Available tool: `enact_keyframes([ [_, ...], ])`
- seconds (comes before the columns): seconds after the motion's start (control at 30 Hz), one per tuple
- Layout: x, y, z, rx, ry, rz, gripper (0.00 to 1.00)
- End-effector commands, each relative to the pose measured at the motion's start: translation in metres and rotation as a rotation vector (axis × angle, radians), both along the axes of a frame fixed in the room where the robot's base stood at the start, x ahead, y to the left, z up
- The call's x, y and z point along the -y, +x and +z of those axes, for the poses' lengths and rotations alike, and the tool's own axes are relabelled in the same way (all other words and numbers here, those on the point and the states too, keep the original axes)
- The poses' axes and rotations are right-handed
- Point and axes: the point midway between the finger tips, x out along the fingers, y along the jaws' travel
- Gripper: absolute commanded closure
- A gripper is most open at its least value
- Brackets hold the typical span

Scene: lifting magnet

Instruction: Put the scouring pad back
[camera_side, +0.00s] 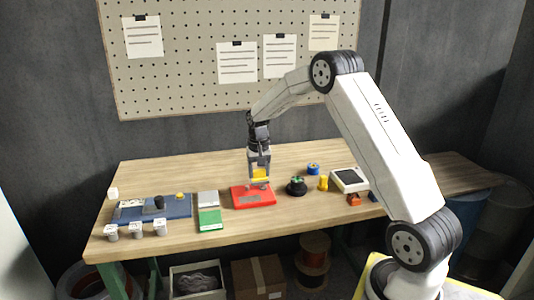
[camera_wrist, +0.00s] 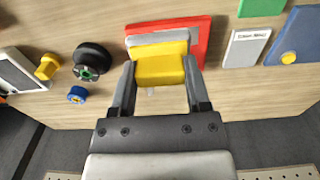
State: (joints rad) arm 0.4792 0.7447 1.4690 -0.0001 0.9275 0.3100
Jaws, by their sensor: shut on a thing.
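My gripper (camera_side: 259,176) is shut on a yellow block (camera_wrist: 159,66), which sits between its two fingers in both views. The gripper (camera_wrist: 159,84) points down over a flat red tray or plate (camera_side: 245,203). A grey flat piece (camera_wrist: 160,38) shows by the yellow block, over the red plate (camera_wrist: 204,28). Whether it touches the block cannot be told. A flat green piece (camera_side: 210,219), perhaps the scouring pad, lies left of the red plate, against a light grey piece (camera_side: 208,198). No thing is clearly marked as the scouring pad.
A blue board (camera_side: 178,209) with knobs and several small white cups (camera_side: 135,229) stand at the left. A black round knob (camera_side: 296,186), a yellow piece (camera_side: 323,183), a blue ring (camera_side: 313,169) and a white-framed dark panel (camera_side: 349,180) stand right. The table's front strip is mostly clear.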

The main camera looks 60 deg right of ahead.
Motion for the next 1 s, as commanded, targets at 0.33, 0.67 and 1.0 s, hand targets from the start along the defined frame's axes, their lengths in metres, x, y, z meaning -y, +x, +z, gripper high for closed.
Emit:
enact_keyframes([
  [0.33, -0.007, -0.062, 0.01, 0.0, 0.0, 0.0, 0.86],
  [0.67, -0.021, -0.125, 0.013, 0.001, -0.001, 0.001, 0.86],
  [1.0, -0.041, -0.181, 0.013, 0.001, -0.001, 0.003, 0.86],
])
